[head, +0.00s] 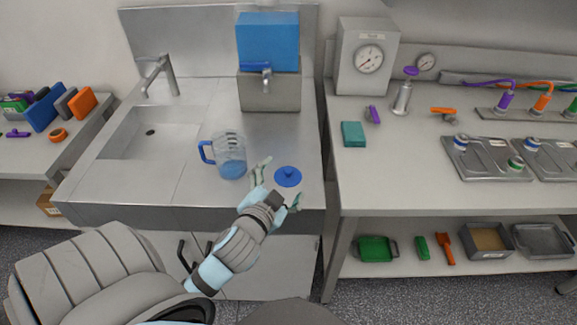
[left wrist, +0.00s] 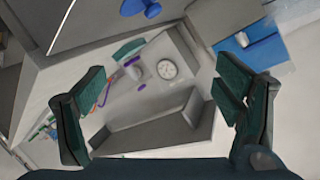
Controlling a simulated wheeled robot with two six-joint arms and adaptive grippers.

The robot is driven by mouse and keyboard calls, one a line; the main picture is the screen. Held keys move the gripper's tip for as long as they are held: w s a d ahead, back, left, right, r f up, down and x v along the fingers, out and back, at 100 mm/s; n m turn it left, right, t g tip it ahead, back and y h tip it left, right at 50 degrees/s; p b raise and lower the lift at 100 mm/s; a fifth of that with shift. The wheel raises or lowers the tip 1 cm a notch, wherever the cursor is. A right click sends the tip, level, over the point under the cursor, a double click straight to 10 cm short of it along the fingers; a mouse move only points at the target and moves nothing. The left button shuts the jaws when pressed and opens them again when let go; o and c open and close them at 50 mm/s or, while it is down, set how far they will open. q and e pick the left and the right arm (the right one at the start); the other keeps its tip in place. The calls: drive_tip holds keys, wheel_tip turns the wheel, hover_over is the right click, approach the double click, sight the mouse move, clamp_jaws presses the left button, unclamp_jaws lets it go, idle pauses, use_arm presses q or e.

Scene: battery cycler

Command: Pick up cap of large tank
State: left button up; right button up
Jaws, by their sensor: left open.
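A round blue cap with a small knob (head: 288,176) lies on the steel counter beside the jug. It also shows cut off at the top edge of the left wrist view (left wrist: 140,6). The large blue tank (head: 268,42) stands on a steel base at the back of the counter. My left gripper (head: 279,182) is open and empty, its fingers spread on either side of the cap's near edge in the head view. In the left wrist view the cap is not between the fingers (left wrist: 160,95). My right gripper is not in view.
A clear jug with blue liquid (head: 231,158) stands just left of my left gripper. A sink (head: 150,132) and faucet (head: 160,75) are further left. A bench with a gauge box (head: 365,58) and battery trays (head: 488,160) stands at the right, across a gap.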

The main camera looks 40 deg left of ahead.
use_arm(q)
drive_tip(key=w+d+r+m+t+h, duration=0.25)
drive_tip(key=r+m+t, duration=0.25)
drive_tip(key=r, duration=0.5)
drive_tip(key=w+d+r+m+t+h, duration=0.25)
drive_tip(key=r+m+t+h, duration=0.2)
drive_tip(key=r, duration=0.55)
drive_tip(key=s+d+r+m+g+h, duration=0.1)
drive_tip(key=d+r+m+g+h, duration=0.3)
drive_tip(key=d+m+h, duration=0.75)
drive_tip(key=m+g+y+b, duration=0.1)
drive_tip(key=m+g+y, duration=1.1)
drive_tip(key=g+y, duration=0.25)
approach(287, 170)
drive_tip(key=w+f+b, duration=0.1)
drive_tip(key=b, duration=0.1)
drive_tip(key=f+h+b, duration=0.1)
drive_tip(key=b, duration=0.2)
drive_tip(key=shift+w+a+f+g, duration=0.15)
drive_tip(key=shift+w+a+g, duration=0.1)
drive_tip(key=shift+w+g, duration=0.1)
drive_tip(key=x, duration=0.6)
drive_tip(key=shift+a+f, duration=0.15)
drive_tip(key=shift+f, duration=0.2)
drive_tip(key=shift+r, duration=0.1)
drive_tip(key=c, duration=1.5)
